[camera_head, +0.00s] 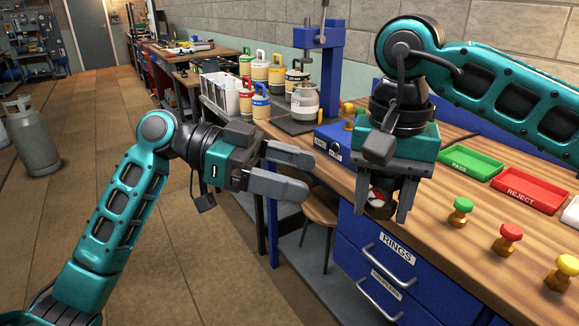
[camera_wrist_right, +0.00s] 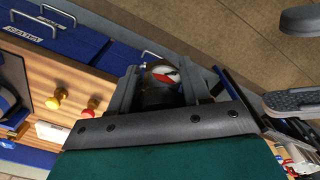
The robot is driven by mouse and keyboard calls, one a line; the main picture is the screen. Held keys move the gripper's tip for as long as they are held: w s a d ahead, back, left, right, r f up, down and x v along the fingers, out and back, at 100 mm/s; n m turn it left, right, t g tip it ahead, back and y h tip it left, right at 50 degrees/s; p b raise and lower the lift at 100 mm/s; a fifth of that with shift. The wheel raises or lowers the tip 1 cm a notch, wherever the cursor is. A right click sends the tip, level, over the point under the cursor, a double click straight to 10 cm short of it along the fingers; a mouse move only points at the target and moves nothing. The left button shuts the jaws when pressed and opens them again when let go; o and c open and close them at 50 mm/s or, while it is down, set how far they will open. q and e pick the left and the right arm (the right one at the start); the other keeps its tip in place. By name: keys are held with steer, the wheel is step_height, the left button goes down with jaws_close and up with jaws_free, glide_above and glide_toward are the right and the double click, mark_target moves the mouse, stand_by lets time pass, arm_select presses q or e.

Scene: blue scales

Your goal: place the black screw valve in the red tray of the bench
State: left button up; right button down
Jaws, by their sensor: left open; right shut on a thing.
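The red tray (camera_head: 525,190), marked REJECT, lies on the wooden bench at the right of the head view, with nothing visible in it. My right gripper (camera_head: 382,210) points down near the bench's front edge, left of the trays, and is shut on a dark piece, taken as the black screw valve (camera_head: 377,197). In the right wrist view the black screw valve (camera_wrist_right: 160,92) shows a black body and a round red-and-white face between the fingers. The fingers hide part of it. My left gripper (camera_head: 300,174) is open and empty, left of the bench.
A green PASS tray (camera_head: 471,162) is left of the red one, and a white tray (camera_head: 571,213) right of it. Green (camera_head: 460,211), red (camera_head: 507,238) and yellow (camera_head: 563,272) knobbed valves stand in front. Blue drawers (camera_head: 390,262) are below; canisters stand further back.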

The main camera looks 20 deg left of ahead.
mark_target(375, 194)
arm_select(q)
steer(key=x, duration=1.1)
steer(key=shift+s+d+r, duration=0.2)
steer(key=shift+d+r, duration=0.05)
steer(key=shift+d, duration=0.25)
steer(key=shift+c, duration=0.2)
steer(key=shift+s, duration=0.1)
steer(key=c, duration=1.2)
arm_select(e)
steer(key=shift+w, duration=0.1)
steer(key=shift+c, duration=2.2)
jaws_free()
